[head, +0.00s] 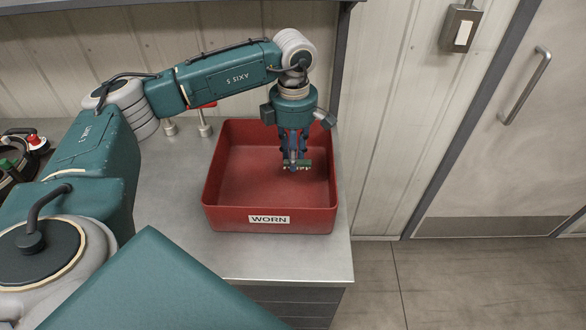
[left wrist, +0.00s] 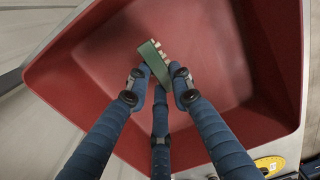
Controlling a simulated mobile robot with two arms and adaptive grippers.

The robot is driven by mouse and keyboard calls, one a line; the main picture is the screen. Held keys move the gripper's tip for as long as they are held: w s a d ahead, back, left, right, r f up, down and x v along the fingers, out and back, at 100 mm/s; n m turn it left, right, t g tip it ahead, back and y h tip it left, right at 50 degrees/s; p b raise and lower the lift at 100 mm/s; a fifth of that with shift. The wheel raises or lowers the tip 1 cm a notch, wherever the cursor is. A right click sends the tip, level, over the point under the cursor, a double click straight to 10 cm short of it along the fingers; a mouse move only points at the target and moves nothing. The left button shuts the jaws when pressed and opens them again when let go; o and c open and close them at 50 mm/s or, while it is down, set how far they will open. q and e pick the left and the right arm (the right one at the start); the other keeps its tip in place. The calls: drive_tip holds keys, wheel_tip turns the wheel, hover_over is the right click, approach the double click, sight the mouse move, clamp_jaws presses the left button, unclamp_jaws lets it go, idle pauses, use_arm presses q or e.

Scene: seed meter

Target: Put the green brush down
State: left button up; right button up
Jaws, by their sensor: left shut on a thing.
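The green brush (head: 296,163) has a green back and pale bristle tufts along one side. My left gripper (head: 296,155) is shut on it inside the walls of the red bin. The left wrist view shows the green brush (left wrist: 154,62) between the blue fingers of my left gripper (left wrist: 158,80), with the bin's red floor behind it. I cannot tell whether the brush touches the floor. The red bin (head: 225,218) carries a label reading WORN and otherwise looks empty. My right gripper is not in view.
The bin stands near the right end of a steel counter (head: 175,215). At the far left is a dark round device (head: 12,172) with red and green parts. Small metal fittings (head: 204,124) stand behind the bin. A door (head: 510,130) and open floor lie to the right.

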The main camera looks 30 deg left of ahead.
sight(293, 183)
use_arm(q)
wheel_tip(293, 183, down, 3)
drive_tip(key=shift+r, duration=0.15)
wheel_tip(293, 183, down, 4)
drive_tip(key=shift+p, duration=0.75)
drive_tip(key=o, duration=0.8)
drive_tip(key=shift+o, duration=0.6)
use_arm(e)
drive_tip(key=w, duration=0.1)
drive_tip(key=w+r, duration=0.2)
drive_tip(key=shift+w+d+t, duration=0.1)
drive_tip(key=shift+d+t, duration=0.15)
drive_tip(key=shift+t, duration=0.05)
